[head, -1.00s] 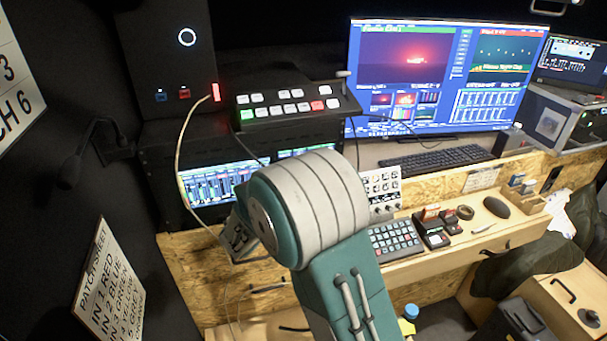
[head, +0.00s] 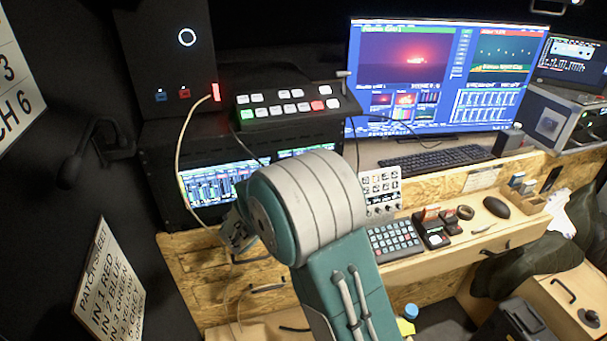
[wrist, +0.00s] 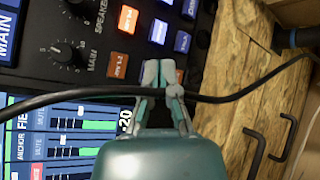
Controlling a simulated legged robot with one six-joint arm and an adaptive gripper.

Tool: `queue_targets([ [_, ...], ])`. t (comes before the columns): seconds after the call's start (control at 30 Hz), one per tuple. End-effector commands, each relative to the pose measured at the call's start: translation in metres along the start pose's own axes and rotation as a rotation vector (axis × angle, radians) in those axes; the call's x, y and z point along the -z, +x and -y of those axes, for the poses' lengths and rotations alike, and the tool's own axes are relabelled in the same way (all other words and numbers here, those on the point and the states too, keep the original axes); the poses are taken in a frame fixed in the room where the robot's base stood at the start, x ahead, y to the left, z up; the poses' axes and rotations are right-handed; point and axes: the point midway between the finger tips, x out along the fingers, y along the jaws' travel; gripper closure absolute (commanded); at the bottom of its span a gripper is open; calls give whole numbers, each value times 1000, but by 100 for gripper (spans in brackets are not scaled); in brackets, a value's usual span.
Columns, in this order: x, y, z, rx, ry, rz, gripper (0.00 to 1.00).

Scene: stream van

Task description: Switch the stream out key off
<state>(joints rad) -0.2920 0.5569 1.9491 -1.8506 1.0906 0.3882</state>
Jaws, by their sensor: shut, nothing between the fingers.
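In the wrist view, my gripper (wrist: 162,75) is shut and empty, its fingertips over the lower edge of a black panel with lit keys. An orange key (wrist: 118,65) is left of the fingertips, and another orange key (wrist: 127,19) is above it. A white-lit key (wrist: 158,31) and a blue key (wrist: 182,42) are above the fingertips. The key labels are too small to tell which is the stream out key. Part of a key behind the fingertips is hidden. In the head view, my gripper (head: 236,236) is below the left rack screen, mostly hidden by my arm.
A black cable (wrist: 240,95) runs across the wrist view at the fingers. Knobs (wrist: 70,53) and a mixer screen (wrist: 65,130) lie to the left. Wood with black handles (wrist: 268,140) is at right. In the head view, a switcher (head: 290,105) sits atop the rack.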

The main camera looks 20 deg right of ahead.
Motion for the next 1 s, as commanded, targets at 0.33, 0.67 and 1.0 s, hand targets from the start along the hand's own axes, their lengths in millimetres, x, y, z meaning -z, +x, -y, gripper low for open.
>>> queue_targets([
  [0.33, -2, -2, 2, 0, -1, -1, 100],
  [0.67, -7, -9, 7, 0, 0, 0, 100],
  [1.0, -14, -19, 13, 0, -1, 0, 100],
])
